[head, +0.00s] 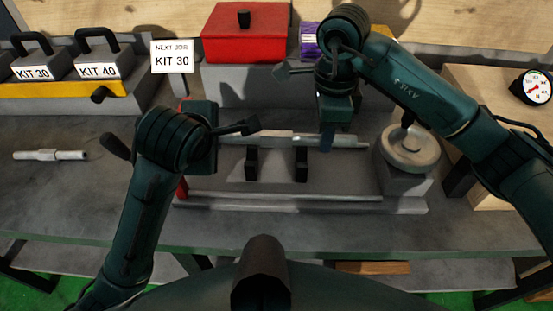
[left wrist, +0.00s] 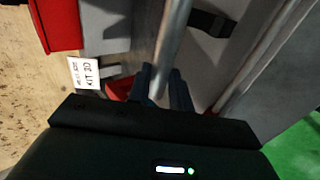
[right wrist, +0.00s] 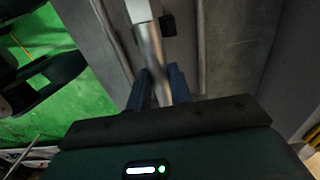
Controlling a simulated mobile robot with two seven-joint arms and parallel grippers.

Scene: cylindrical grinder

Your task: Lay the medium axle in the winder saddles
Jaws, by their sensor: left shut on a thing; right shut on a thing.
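The metal axle (head: 290,138) is stepped, with a thicker middle. It lies level left to right over two black saddles (head: 251,164) (head: 301,164); I cannot tell whether it touches them. My left gripper (head: 217,141) is at its left end, fingers hidden in the head view; the left wrist view shows the fingers (left wrist: 163,88) shut around the bar. My right gripper (head: 327,142) is shut on the right part of the axle, right of the right saddle. In the right wrist view the fingers (right wrist: 159,88) flank the bar, with the thicker section beyond.
A handwheel (head: 410,147) on a grey block stands close right of the axle. A shorter stepped bar (head: 50,155) lies on the bench at left. Behind are a red box (head: 245,35), a "KIT 30" sign (head: 171,57) and handled kit weights (head: 104,60). A rail (head: 300,198) runs in front.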

